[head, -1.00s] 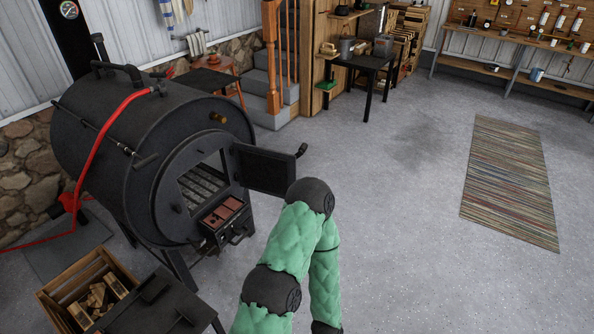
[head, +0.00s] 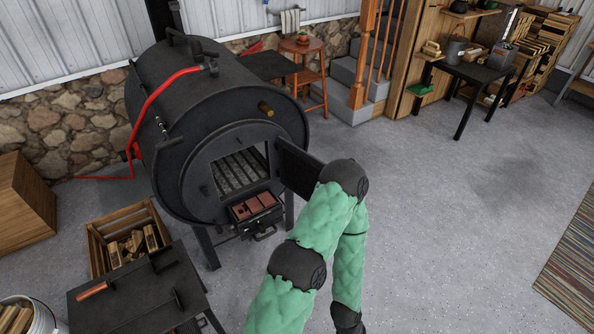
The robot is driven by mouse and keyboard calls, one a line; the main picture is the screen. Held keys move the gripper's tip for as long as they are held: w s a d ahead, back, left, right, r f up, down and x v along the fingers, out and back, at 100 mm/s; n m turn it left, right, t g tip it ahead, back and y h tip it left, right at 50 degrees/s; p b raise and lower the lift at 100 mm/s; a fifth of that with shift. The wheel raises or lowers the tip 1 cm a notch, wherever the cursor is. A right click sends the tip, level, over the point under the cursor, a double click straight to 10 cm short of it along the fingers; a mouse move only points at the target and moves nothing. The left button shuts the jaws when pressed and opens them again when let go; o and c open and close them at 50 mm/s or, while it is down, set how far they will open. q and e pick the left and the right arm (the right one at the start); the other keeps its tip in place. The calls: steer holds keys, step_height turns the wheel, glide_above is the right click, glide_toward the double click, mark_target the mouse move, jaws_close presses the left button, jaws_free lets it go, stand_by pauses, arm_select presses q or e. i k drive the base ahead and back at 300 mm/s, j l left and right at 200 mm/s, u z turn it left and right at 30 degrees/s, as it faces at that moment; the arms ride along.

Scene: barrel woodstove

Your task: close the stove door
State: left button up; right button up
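The black barrel stove (head: 215,110) stands on legs left of the picture's middle. Its door (head: 297,172) is open, swung out to the right of the square firebox opening (head: 240,172), where a grate shows. The door's outer end and handle are hidden behind my green padded arm. That arm comes in from the bottom, bends at a dark joint in front of the door, and runs back down out of the picture. Whether the arm touches the door cannot be told. Neither gripper is in view.
An open ash drawer with bricks (head: 257,207) juts out below the firebox. A wood crate (head: 103,232) and a black table (head: 150,290) stand at lower left. A red stool (head: 303,45) and a dark work table (head: 475,75) stand behind.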

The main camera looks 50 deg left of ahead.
mark_target(299, 171)
steer(key=i+j+u, duration=0.1)
steer(key=i+u, duration=0.25)
steer(key=i, duration=0.2)
steer(key=i+u, duration=0.3)
steer(key=i, duration=0.2)
steer(key=i+l+u, duration=0.35)
steer(key=i, duration=0.15)
steer(key=i+u, duration=0.15)
steer(key=u, duration=0.25)
steer(key=i+l+u, duration=0.15)
steer(key=u, duration=0.25)
steer(key=i+l+u, duration=0.15)
steer(key=u, duration=0.3)
steer(key=i+l+u, duration=0.15)
steer(key=u, duration=0.25)
steer(key=l+u, duration=0.4)
steer(key=k+l+u, duration=0.1)
steer(key=l+u, duration=0.25)
steer(key=k+l+u, duration=0.1)
steer(key=l+u, duration=0.25)
steer(key=j, duration=0.05)
